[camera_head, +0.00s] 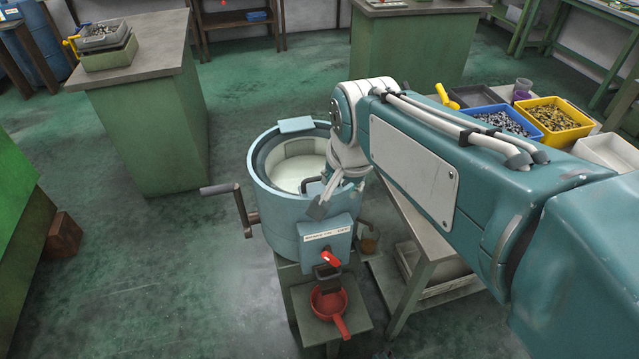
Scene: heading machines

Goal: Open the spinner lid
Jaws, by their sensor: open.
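The spinner (277,203) is a round light-blue drum on a stand near the middle of the view. A crank handle is on its left and a labelled box with a red knob is on its front. Through its round top I see a pale interior; whether a clear lid covers it I cannot tell. A dark bar-like handle (309,184) shows at the top, near the front rim. My gripper (320,204) is open and empty over the front right of the rim, close to this handle. My wrist hides the drum's right side, and contact is unclear.
A red pan (328,303) sits below the spinner's front outlet. A table on the right, partly behind my arm, holds a blue bin (507,125), a yellow bin (553,121) and a white bin. A green cabinet (160,140) stands at the back left.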

